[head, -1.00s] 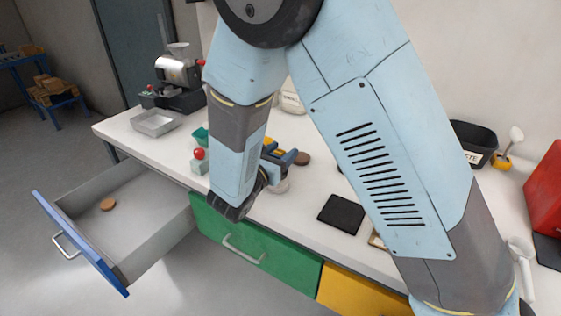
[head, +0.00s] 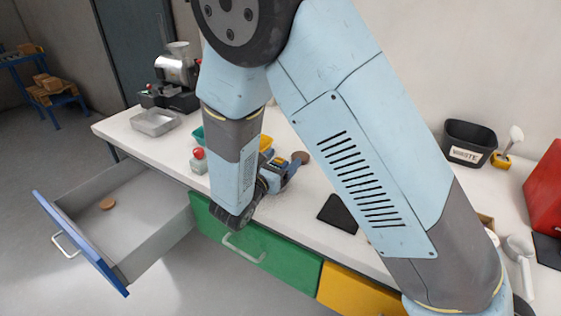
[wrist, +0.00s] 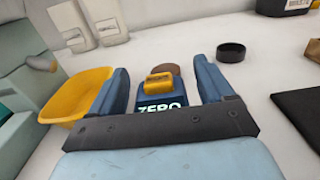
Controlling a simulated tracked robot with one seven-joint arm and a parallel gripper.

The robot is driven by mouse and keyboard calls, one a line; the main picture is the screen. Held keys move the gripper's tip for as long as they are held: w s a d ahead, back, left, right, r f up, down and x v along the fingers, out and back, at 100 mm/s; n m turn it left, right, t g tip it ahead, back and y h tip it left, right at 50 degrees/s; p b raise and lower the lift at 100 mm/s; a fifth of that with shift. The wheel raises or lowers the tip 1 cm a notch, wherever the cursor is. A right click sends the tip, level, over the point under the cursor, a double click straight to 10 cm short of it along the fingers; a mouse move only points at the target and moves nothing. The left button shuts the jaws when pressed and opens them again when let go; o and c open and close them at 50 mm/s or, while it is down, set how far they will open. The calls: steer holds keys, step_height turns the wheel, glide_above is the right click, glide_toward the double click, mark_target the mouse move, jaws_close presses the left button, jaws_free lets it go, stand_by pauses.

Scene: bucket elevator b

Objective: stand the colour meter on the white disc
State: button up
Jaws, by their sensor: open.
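The colour meter (wrist: 160,92), a dark blue body with a yellow top and a lit screen reading ZERO, shows between my fingers in the wrist view. In the head view it is mostly hidden by my gripper (head: 284,174). My gripper (wrist: 163,88) is open, with one blue finger on each side of the meter; I cannot tell whether either touches it. The white disc cannot be made out in either present view; my arm and gripper cover that part of the bench.
A brown disc (wrist: 166,69) lies behind the meter, with a black round cap (wrist: 230,52) to its right. A yellow bowl (wrist: 75,95) stands close left of my fingers. A black mat (head: 338,213) lies right. The blue-fronted drawer (head: 78,243) is open.

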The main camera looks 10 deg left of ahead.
steer(key=shift+s+a+r, duration=0.1)
steer(key=shift+s+a, duration=0.05)
steer(key=shift+s, duration=0.1)
steer(key=v, duration=1.1)
steer(key=shift+s, duration=0.2)
steer(key=w+d+r+m+g+h, duration=0.1)
steer(key=d+r+m+g, duration=0.35)
steer(key=d, duration=0.45)
steer(key=w+d+r+m+g+h, duration=0.1)
steer(key=d+r+m+g, duration=0.25)
steer(key=d+m, duration=0.35)
steer(key=w+d+r+m+g+h, duration=0.1)
steer(key=d+r+m+g, duration=0.3)
steer(key=d, duration=0.6)
steer(key=s+d+r+m+t+y, duration=0.1)
steer(key=s+d+r+m+y, duration=0.8)
steer(key=m, duration=0.7)
steer(key=s+d, duration=0.2)
steer(key=d, duration=0.1)
steer(key=shift+s+r+y, duration=0.25)
steer(key=shift+r+y, duration=0.05)
steer(key=shift+y, duration=0.1)
